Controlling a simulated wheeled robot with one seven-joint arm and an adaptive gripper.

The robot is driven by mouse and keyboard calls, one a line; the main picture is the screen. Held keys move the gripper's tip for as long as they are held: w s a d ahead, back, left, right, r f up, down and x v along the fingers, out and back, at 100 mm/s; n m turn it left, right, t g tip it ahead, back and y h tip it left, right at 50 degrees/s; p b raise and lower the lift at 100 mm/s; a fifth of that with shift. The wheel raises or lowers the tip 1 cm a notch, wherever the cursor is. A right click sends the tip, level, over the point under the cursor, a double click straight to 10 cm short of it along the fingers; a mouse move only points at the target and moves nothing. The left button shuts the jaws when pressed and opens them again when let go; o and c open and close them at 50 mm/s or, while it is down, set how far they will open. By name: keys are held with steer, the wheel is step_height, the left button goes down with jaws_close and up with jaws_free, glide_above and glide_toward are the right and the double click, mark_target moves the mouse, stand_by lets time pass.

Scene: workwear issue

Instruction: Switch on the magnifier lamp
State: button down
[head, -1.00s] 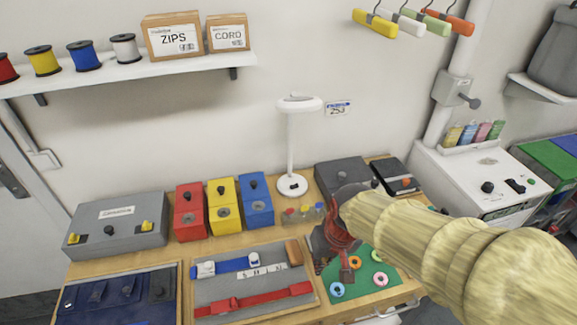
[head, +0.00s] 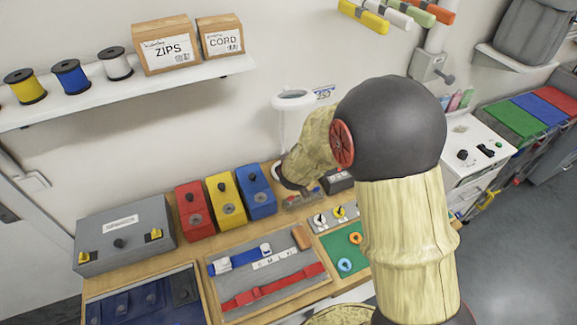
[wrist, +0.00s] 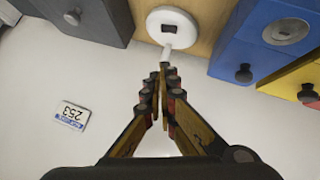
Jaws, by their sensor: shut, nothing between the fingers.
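The white magnifier lamp has its round head (head: 293,97) above the bench in the head view. I cannot tell whether the tips touch the stem. In the head view the gripper is mostly hidden behind my arm.
Blue (head: 256,192), yellow (head: 226,201) and red (head: 194,210) boxes with knobs stand left of the lamp. A grey box (wrist: 84,15) is on its other side. A tag marked 253 (wrist: 72,116) is on the wall. A shelf (head: 130,92) juts out above.

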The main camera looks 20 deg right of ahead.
steer(key=shift+a, duration=0.1)
stand_by(0.3)
steer(key=b+x, duration=0.3)
steer(key=x, duration=0.7)
steer(key=shift+s+f, duration=0.1)
steer(key=shift+s, duration=0.05)
steer(key=shift+d+f+b, duration=0.2)
steer(key=shift+f+b, duration=0.05)
steer(key=shift+f, duration=0.3)
steer(key=shift+d+f+b, duration=0.2)
steer(key=shift+f+b, duration=0.05)
steer(key=shift+f, duration=0.3)
steer(key=shift+d+f, duration=0.25)
steer(key=shift+f, duration=0.45)
